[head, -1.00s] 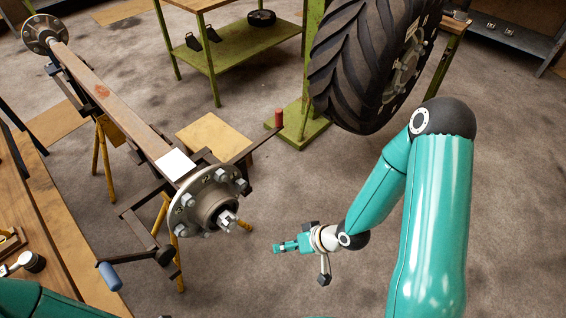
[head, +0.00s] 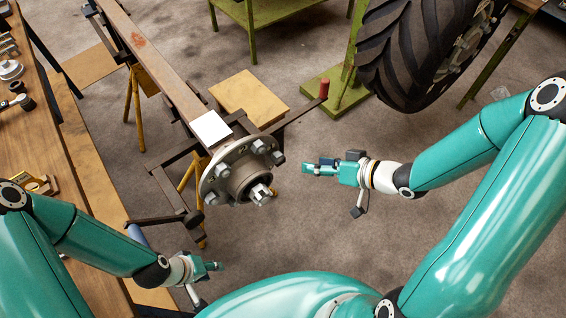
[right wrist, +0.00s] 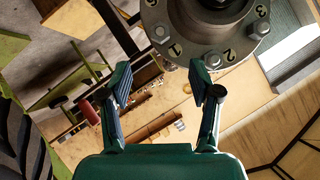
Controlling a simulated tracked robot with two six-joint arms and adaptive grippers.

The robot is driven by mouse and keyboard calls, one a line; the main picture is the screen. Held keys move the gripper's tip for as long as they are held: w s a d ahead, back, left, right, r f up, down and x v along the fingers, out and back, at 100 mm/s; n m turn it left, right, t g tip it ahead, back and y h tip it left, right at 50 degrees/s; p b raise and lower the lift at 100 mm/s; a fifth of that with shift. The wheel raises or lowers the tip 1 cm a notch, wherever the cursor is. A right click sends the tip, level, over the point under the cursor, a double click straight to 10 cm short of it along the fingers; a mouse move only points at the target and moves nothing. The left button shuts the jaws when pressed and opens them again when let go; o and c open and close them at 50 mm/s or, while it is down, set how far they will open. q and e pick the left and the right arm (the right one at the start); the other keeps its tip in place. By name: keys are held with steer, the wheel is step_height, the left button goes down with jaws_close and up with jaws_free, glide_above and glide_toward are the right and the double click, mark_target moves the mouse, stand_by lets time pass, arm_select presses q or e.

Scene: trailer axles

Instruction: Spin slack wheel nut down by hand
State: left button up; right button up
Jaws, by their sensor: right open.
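The wheel hub (head: 238,172) is a round grey flange with a protruding centre at the near end of the brown axle beam (head: 150,58). Several wheel nuts sit around its face, one of them a nut (head: 258,147) at the top. Which nut is slack cannot be told. My right gripper (head: 308,168) is open and empty, right of the hub and apart from it; its spread fingers (right wrist: 162,85) also show. My left gripper (head: 216,266) is below the hub, its fingers too small to read.
A wooden bench (head: 62,150) runs along the left. A yellow axle stand (head: 133,105) and dark stand arms surround the beam. A large tyre (head: 415,55) stands at the upper right. A red-handled bar (head: 323,88) sticks out behind the hub.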

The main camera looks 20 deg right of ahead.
mark_target(281, 159)
steer(key=x, duration=1.2)
jaws_close()
steer(key=shift+d+f, duration=0.1)
